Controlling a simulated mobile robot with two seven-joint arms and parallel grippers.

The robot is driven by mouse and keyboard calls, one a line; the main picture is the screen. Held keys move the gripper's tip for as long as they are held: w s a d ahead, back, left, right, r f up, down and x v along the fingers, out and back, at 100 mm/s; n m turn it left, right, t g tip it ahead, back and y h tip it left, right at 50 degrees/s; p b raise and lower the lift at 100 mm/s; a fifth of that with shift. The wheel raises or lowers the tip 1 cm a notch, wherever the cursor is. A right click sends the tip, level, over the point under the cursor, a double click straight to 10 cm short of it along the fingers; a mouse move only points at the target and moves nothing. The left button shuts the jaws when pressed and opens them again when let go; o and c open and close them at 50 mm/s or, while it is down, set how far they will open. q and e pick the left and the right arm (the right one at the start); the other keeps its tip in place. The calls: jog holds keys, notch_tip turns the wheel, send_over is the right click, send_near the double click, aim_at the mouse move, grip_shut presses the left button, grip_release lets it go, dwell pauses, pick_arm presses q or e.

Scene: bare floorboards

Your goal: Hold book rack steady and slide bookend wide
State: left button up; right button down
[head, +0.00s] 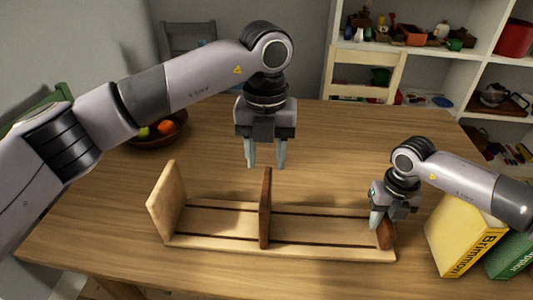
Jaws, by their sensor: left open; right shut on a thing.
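A wooden book rack (215,221) lies across the table, with a light fixed end (167,199) at its left and two dark grooves along its base. A dark brown bookend (265,208) stands upright across the middle of the base. My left gripper (266,163) is open and empty, pointing down above and just behind the bookend, apart from it. My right gripper (378,222) is shut on the rack's right end (386,234), a short brown upright piece partly hidden by the fingers.
A yellow book (462,237) and a green book (510,256) stand right of the rack, under my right arm. A fruit bowl (160,133) sits at the back left, behind my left arm. Chairs (365,76) and shelves stand beyond the table. The table's back middle is clear.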

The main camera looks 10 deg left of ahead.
jog(key=c, duration=0.8)
grip_release()
